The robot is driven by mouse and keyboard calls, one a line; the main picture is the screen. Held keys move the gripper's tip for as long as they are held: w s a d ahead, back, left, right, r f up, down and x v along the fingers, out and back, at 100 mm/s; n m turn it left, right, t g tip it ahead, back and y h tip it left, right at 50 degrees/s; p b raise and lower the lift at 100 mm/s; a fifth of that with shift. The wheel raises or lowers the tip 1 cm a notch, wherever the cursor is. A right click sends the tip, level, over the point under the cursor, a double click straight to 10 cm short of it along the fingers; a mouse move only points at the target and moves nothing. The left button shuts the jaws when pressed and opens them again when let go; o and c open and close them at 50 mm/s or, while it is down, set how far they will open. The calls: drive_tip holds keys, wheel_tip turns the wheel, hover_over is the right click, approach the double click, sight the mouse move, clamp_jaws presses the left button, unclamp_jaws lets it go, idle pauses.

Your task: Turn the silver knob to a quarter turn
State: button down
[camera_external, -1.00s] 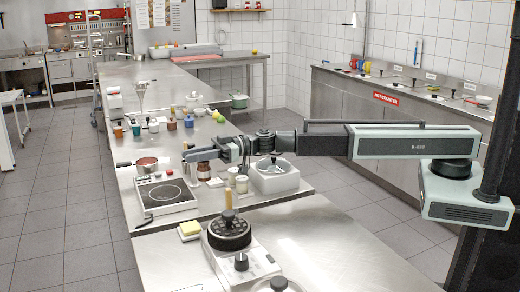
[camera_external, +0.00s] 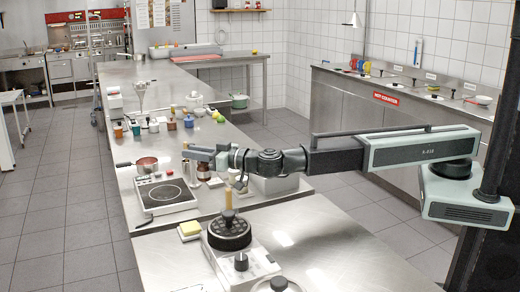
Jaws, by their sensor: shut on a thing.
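My gripper (camera_external: 192,153) reaches left over the middle counter, behind the hot plate and near a small brown jar. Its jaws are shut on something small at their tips. I take this to be the silver knob, but the fingers hide it and it is too small to make out. Its angle cannot be read. My wrist and forearm come in from the right, bent at the wrist.
A hot plate (camera_external: 166,193) and a red pan (camera_external: 147,164) stand at the left. A brown jar (camera_external: 203,170) is just below my gripper. A yellow sponge (camera_external: 189,229) and a black-topped appliance (camera_external: 229,232) stand nearer. Counter at front right is clear.

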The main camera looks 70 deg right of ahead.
drive_tip(key=shift+d+m+h, duration=0.2)
drive_tip(key=shift+m+h, duration=0.8)
drive_tip(key=shift+h, duration=0.6)
drive_tip(key=shift+d, duration=0.1)
drive_tip(key=c, duration=1.2)
unclamp_jaws()
drive_tip(key=s+a, duration=0.1)
drive_tip(key=s, duration=0.6)
drive_tip(key=shift+s+a, duration=0.25)
drive_tip(key=shift+s, duration=0.1)
drive_tip(key=shift+r, duration=0.1)
